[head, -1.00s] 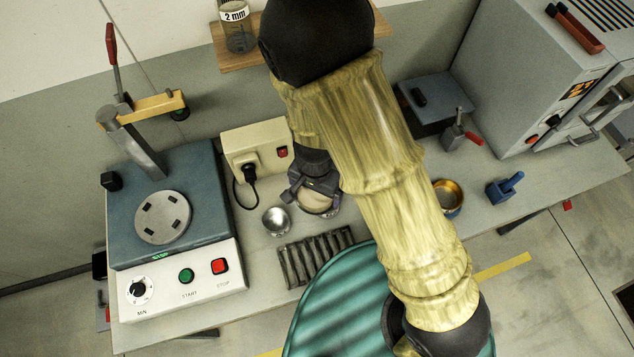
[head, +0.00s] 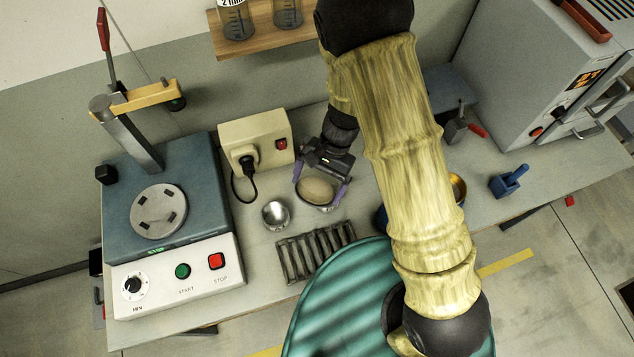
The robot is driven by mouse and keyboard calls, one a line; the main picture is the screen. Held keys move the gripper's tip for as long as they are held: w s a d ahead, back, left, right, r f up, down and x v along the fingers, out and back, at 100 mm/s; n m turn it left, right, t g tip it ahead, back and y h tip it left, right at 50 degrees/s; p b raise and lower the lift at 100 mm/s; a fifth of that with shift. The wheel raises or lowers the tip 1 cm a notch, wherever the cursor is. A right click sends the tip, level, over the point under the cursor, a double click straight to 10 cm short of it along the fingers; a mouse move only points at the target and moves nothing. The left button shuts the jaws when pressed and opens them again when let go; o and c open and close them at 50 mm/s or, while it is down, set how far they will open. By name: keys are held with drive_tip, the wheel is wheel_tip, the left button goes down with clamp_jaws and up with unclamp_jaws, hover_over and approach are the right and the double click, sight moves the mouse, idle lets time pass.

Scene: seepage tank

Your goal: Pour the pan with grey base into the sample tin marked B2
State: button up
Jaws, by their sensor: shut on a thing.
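My gripper (head: 320,184) is shut on a round pan (head: 318,206) at the middle of the bench in the head view. Its two purplish fingers lie on either side of the pan. The pan looks roughly level and holds a beige, sand-like fill. Its base is not clearly visible, and I cannot tell whether it touches the bench. A small empty silver bowl (head: 276,215) stands just left of the pan. A brass-coloured round tin (head: 459,187) stands to the right, partly hidden behind my arm. No B2 mark is readable on anything.
A blue shaker machine (head: 185,205) with a control panel stands at left. A cream socket box (head: 255,143) is behind the bowl, and a dark slotted rack (head: 314,250) is in front. A blue scoop-like item (head: 507,182) and a grey oven (head: 550,80) are at right.

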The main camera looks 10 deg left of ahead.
sight(321, 186)
drive_tip(key=g, duration=0.1)
drive_tip(key=w+f+g+y+b, duration=0.1)
drive_tip(key=g, duration=0.1)
drive_tip(key=w+d+f+g+y, duration=0.1)
drive_tip(key=shift+f+g+b, duration=0.1)
drive_tip(key=shift+g+b, duration=0.2)
drive_tip(key=shift+g, duration=0.1)
drive_tip(key=shift+w+d+f+g+y+b, duration=0.15)
drive_tip(key=shift+w+g+y+b, duration=0.25)
drive_tip(key=shift+g, duration=0.4)
drive_tip(key=shift+s, duration=0.1)
drive_tip(key=shift+w+d+m+y, duration=0.1)
drive_tip(key=shift+w+m+y, duration=0.1)
drive_tip(key=shift+m+y, duration=0.3)
drive_tip(key=w+d+f+m+t+y, duration=0.2)
drive_tip(key=w+d+m+t, duration=0.4)
drive_tip(key=d+m+t, duration=0.3)
drive_tip(key=w+d+f+m+t+y, duration=0.2)
drive_tip(key=w+d+m+t, duration=0.4)
drive_tip(key=d+m+t, duration=0.3)
drive_tip(key=d+m, duration=0.1)
drive_tip(key=d, duration=0.3)
drive_tip(key=shift+d+f+t+b, duration=0.2)
drive_tip(key=shift+t+b, duration=0.1)
drive_tip(key=shift+t, duration=0.1)
drive_tip(key=shift+w+a, duration=0.1)
drive_tip(key=shift+a, duration=0.05)
